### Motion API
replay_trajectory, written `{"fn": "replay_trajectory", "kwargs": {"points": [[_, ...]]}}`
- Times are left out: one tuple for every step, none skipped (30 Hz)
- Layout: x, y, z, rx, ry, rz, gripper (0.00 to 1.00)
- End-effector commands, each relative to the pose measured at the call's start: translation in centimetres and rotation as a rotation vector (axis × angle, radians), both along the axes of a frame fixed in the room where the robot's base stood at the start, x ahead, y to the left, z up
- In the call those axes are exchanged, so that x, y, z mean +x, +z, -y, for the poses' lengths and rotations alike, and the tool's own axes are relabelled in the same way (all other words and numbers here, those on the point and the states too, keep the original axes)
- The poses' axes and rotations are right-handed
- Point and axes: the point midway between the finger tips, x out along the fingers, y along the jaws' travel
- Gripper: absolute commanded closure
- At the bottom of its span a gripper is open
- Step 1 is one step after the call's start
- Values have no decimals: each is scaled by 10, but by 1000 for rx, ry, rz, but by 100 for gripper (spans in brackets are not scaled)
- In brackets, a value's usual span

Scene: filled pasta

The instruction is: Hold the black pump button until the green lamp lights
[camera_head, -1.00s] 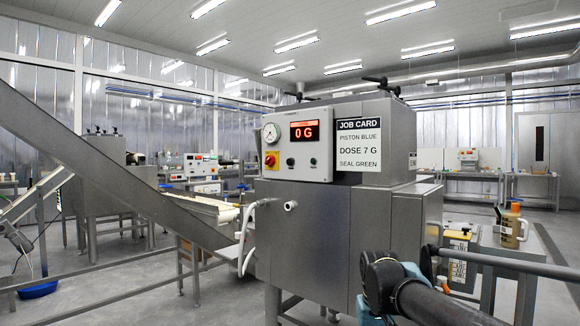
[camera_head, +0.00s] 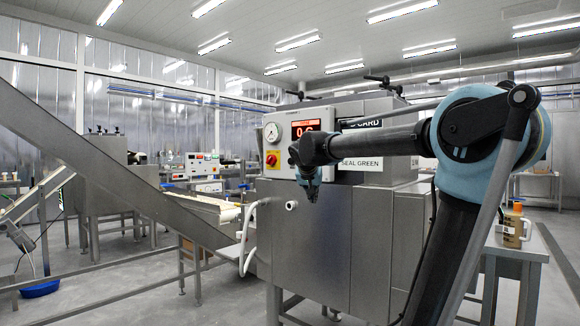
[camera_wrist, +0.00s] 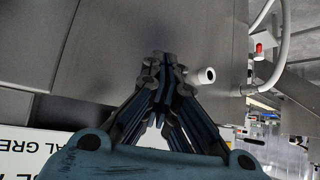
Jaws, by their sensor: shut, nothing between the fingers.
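My gripper (camera_head: 313,197) points down in front of the steel machine (camera_head: 330,230), just below its white control panel. In the wrist view its fingers (camera_wrist: 161,58) are together and hold nothing. My wrist covers the lower right of the control panel (camera_head: 284,148), where small dark buttons sit, so I cannot make out the black pump button clearly. I cannot pick out a lit green lamp. The red display (camera_head: 304,127) is partly covered; a 0 shows on it.
A white nozzle (camera_head: 291,205) sticks out of the machine near my fingertips; it also shows in the wrist view (camera_wrist: 207,75). My arm partly covers the job card (camera_head: 360,165).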

Motion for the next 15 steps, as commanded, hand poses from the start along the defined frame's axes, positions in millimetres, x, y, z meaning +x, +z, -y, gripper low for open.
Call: {"fn": "replay_trajectory", "kwargs": {"points": [[17, 16, -21, 12, 11, 33, 100], [27, 25, -32, 20, 13, 55, 100], [39, 37, -48, 32, 19, 81, 100], [47, 45, -59, 42, 22, 101, 100], [54, 54, -70, 52, 28, 121, 100], [64, 63, -85, 66, 33, 143, 100], [70, 70, -96, 75, 40, 161, 100], [76, 76, -107, 85, 44, 176, 100], [83, 84, -119, 97, 50, 195, 100], [88, 90, -128, 106, 55, 207, 100], [91, 94, -136, 113, 60, 219, 100], [96, 99, -145, 123, 64, 230, 100], [99, 102, -151, 129, 67, 239, 100], [101, 105, -157, 134, 71, 246, 100], [103, 108, -162, 141, 74, 254, 100]]}}
